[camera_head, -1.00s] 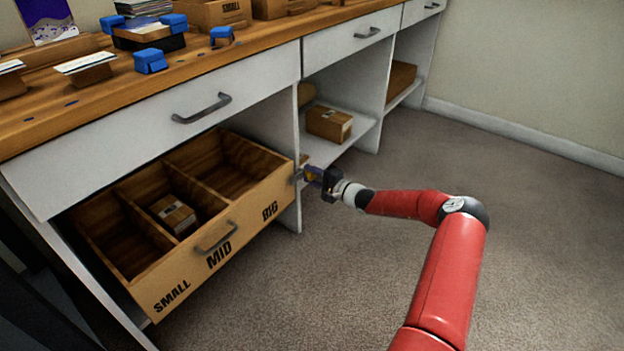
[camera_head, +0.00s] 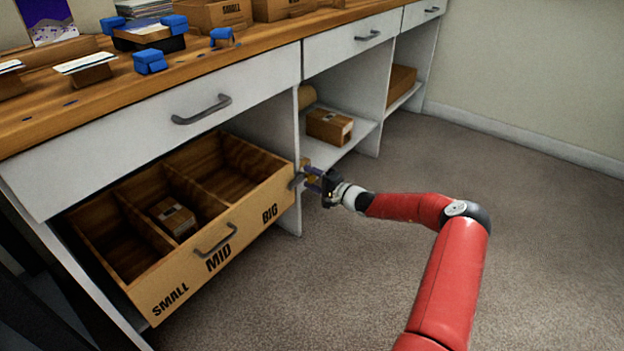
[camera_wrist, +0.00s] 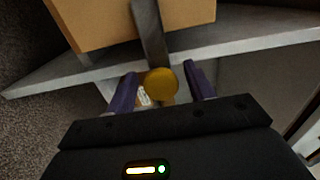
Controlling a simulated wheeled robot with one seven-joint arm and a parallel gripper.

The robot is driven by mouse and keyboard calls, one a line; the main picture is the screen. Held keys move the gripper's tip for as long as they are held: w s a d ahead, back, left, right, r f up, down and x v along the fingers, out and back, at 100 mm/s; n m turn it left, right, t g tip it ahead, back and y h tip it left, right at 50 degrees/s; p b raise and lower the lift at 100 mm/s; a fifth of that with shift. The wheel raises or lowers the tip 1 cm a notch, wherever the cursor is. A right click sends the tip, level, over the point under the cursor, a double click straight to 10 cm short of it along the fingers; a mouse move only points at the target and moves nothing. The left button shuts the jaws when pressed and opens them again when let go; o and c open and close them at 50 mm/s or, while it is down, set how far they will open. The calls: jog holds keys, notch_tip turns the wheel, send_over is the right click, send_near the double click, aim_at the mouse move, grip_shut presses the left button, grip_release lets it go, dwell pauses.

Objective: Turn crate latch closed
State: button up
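The crate (camera_head: 195,264) is a wooden drawer-like box with three compartments marked SMALL, MID and BIG, standing out from under the counter. My gripper (camera_head: 311,178) is at that end. In the wrist view my gripper (camera_wrist: 159,92) has its two purple fingers apart, one on each side of the knob, with gaps visible. A small brown box (camera_head: 173,217) lies in the middle compartment.
A white cabinet panel (camera_head: 290,130) stands right beside the crate's end and my gripper. A cardboard box (camera_head: 329,126) sits on the low shelf to the right. The wooden counter (camera_head: 190,75) and a white drawer (camera_head: 150,135) are above. The carpet at right is free.

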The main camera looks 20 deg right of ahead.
jog(key=shift+d, duration=0.1)
jog(key=v, duration=0.7)
jog(key=shift+s+d+p, duration=0.2)
jog(key=shift+s+p, duration=0.1)
jog(key=shift+p, duration=0.1)
jog(key=s+a+r+n+g+h+p, duration=0.1)
jog(key=s+a+r+n+g+p, duration=0.1)
jog(key=s+a+r+n+g, duration=0.55)
jog(key=s+a+r+n+g+p, duration=0.15)
jog(key=s+a+r+g, duration=0.35)
jog(key=a, duration=0.5)
jog(key=s+d+r+t+h+p, duration=0.1)
jog(key=s+r+h, duration=0.3)
jog(key=s+r, duration=0.6)
jog(key=s+d+r+n+t+h+p, duration=0.1)
jog(key=s+r+h, duration=0.4)
jog(key=s+r, duration=0.6)
jog(key=s+t+p, duration=0.1)
jog(key=s+p, duration=0.1)
jog(key=s, duration=0.6)
jog(key=shift+s+d+r+n+h+p, duration=0.2)
jog(key=shift+s+r+n+h+p, duration=0.05)
jog(key=shift+r+n+h+p, duration=0.05)
